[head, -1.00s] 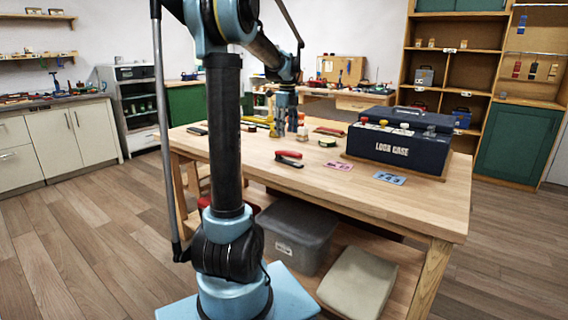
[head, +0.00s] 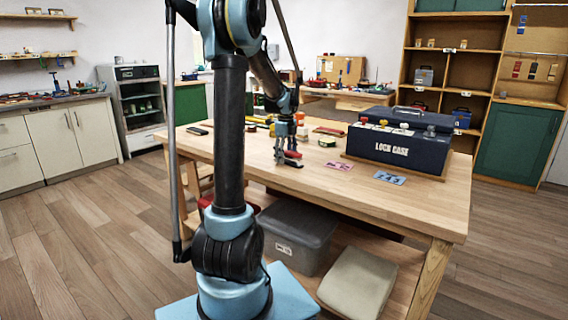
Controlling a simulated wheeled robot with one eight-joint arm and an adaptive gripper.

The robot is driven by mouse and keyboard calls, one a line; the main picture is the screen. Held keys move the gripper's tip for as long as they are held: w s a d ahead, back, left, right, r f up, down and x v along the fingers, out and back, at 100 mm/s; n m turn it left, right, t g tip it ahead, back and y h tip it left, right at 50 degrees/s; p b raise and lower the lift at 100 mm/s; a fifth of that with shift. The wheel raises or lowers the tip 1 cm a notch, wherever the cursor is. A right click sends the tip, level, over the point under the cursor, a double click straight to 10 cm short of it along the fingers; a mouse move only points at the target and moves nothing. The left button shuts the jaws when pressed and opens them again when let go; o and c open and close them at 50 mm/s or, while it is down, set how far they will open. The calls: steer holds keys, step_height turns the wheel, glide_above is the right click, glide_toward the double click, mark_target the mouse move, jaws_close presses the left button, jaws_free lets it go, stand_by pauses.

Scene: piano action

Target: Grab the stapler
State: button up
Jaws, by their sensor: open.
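The red and black stapler (head: 292,155) lies on the wooden workbench (head: 345,192), left of the lock case. My gripper (head: 287,158) points down right at the stapler, its fingers overlapping it in the picture. The gripper is open. Much of the stapler is hidden behind the fingers; I cannot tell whether they touch it or straddle it.
A dark blue lock case (head: 400,143) stands on the bench at the right. A pink card (head: 339,166) and a blue card (head: 389,178) lie in front of it. The bench's front right is clear.

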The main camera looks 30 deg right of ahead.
steer(key=shift+f, duration=0.2)
steer(key=c, duration=1.3)
steer(key=shift+r, duration=0.1)
